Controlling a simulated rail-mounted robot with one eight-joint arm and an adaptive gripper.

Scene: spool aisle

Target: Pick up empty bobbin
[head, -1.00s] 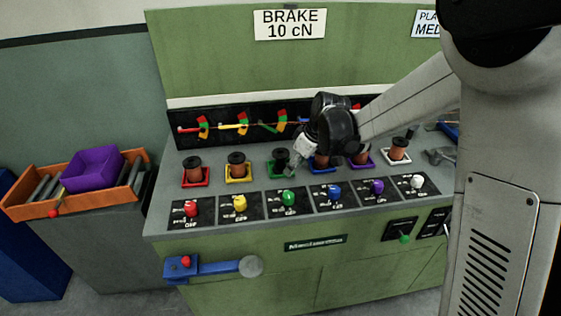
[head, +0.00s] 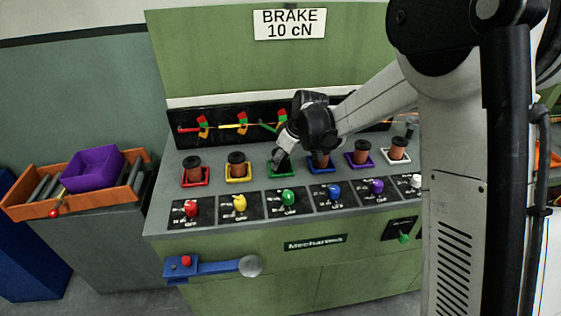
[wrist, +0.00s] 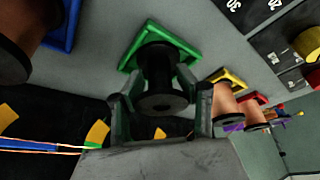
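The empty bobbin is a bare black spool (wrist: 158,72) on the green square holder (wrist: 128,58), seen in the wrist view. In the head view the green holder (head: 271,174) is third from the left, and my gripper mostly hides the bobbin there. My gripper (wrist: 160,82) has one finger on each side of the bobbin, with the near black flange between them. The fingers look open; whether they touch the spool is not clear. In the head view my gripper (head: 281,160) comes down over the green holder from the right.
Copper-wound bobbins stand in the red (head: 194,183), yellow (head: 238,180), blue (head: 322,170), purple (head: 361,164) and white (head: 397,160) holders. Coloured knobs, including a green one (head: 288,198), line the front. Tension arms (head: 241,123) stand behind. An orange tray (head: 28,207) holding a purple bin (head: 92,169) is at left.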

